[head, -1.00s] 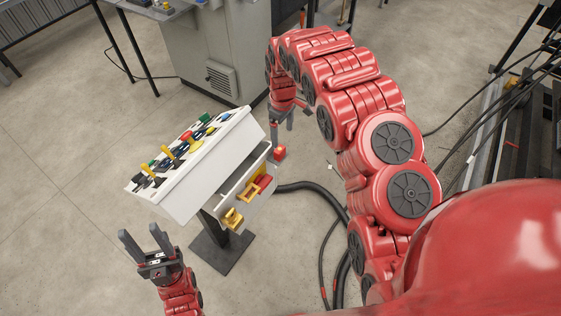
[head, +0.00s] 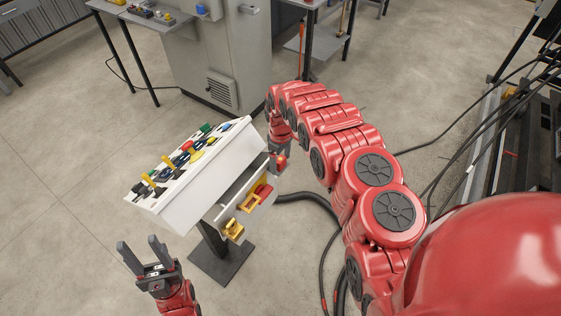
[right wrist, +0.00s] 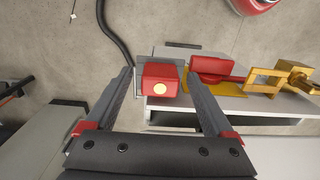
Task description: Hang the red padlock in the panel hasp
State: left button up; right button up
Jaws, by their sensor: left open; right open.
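The red padlock (right wrist: 160,83), a small red block with a round yellow spot, sits at the panel's front edge; in the head view it shows small (head: 281,161). My right gripper (head: 280,150) is open, its fingers on either side of the padlock with gaps in the right wrist view (right wrist: 160,74). The padlock's shackle cannot be made out. A yellow hasp-like loop (right wrist: 262,82), also in the head view (head: 249,203), stands beside a red part (right wrist: 212,68) on the panel front. My left gripper (head: 138,246) is open and empty, left of the panel.
The white sloped panel (head: 182,205) carries several coloured buttons and levers and stands on a dark post and base plate (head: 222,262). A yellow piece (head: 232,229) is at its near front corner. A black hose (head: 310,197) runs along the floor. A grey cabinet (head: 215,50) stands behind.

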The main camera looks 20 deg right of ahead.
grip_shut()
dwell(0.5)
jog(key=shift+w+r, duration=0.1)
